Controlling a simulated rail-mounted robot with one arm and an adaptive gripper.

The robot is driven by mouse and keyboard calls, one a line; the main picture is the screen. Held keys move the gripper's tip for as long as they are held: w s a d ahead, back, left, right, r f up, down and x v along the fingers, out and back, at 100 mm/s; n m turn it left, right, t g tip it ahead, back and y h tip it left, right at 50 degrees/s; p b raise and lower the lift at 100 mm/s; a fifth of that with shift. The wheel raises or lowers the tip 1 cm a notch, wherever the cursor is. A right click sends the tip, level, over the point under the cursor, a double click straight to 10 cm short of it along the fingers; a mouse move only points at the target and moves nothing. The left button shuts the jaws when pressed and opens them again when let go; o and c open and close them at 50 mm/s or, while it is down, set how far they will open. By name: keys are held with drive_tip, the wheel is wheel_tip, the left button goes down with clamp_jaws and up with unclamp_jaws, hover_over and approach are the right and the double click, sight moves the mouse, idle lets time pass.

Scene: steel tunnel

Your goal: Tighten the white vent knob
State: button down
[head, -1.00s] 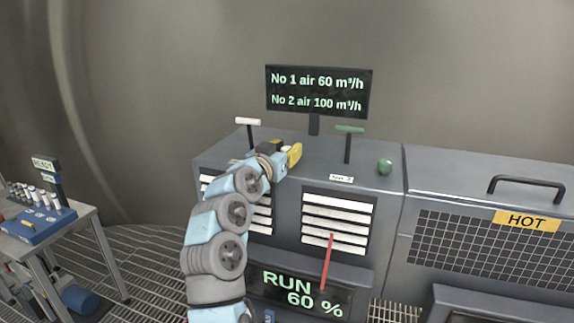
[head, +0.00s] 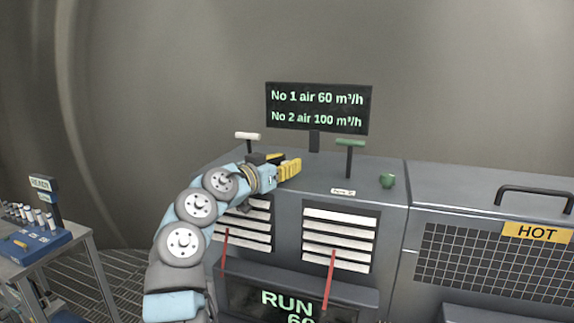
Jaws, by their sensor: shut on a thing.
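My gripper (head: 284,167), with yellow fingers, is at the top of the grey cabinet (head: 285,190), between the white T-handle (head: 247,136) and the green T-handle (head: 350,143). The white vent knob itself does not show; the fingers and wrist hide that spot. The display (head: 317,108) reads No 1 air 60 m³/h and No 2 air 100 m³/h.
Two louvred vents (head: 337,238) with red pointers (head: 329,280) are on the cabinet front. A HOT-marked unit (head: 480,265) with a black handle (head: 536,192) stands at right. A table (head: 85,240) with a blue vial rack (head: 38,240) is at left.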

idle(0.3)
drive_tip(key=c, duration=0.7)
unclamp_jaws()
drive_tip(key=shift+o, duration=0.2)
drive_tip(key=v, duration=1.2)
